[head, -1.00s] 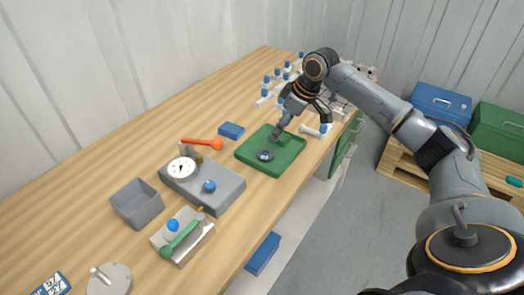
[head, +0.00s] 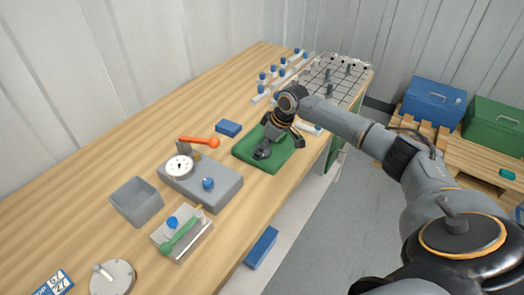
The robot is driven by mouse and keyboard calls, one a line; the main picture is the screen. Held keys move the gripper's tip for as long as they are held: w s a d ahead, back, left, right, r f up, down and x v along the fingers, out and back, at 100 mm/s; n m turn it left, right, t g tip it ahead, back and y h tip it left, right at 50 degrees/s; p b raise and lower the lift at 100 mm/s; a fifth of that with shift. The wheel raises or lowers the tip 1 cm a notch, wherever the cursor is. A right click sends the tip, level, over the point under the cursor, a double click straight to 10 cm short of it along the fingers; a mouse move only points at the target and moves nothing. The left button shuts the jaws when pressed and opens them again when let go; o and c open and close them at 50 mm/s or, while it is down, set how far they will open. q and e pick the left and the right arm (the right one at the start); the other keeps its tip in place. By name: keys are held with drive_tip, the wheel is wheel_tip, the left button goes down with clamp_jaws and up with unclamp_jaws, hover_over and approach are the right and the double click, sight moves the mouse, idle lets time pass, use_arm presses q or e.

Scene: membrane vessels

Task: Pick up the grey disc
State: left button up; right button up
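The green tray (head: 282,164) lies on the wooden bench near its right edge. A small dark grey round piece (head: 262,154), which looks like the grey disc, sits in the tray and is partly covered by my gripper. My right gripper (head: 266,147) points down over the tray, with its fingertips at this piece. It is too small and overlapped to tell whether the fingers are closed on it. My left gripper is not in view.
A grey block with a white dial (head: 179,167), an orange-handled tool (head: 199,141) and a blue block (head: 228,129) are left of the tray. A grey bin (head: 136,202) stands farther left. A grid rack (head: 337,78) and blue-capped vials are behind.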

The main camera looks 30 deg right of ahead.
drive_tip(key=shift+s, duration=0.1)
drive_tip(key=c, duration=0.9)
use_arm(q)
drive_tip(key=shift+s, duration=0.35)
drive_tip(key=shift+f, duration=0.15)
use_arm(e)
drive_tip(key=shift+r, duration=0.2)
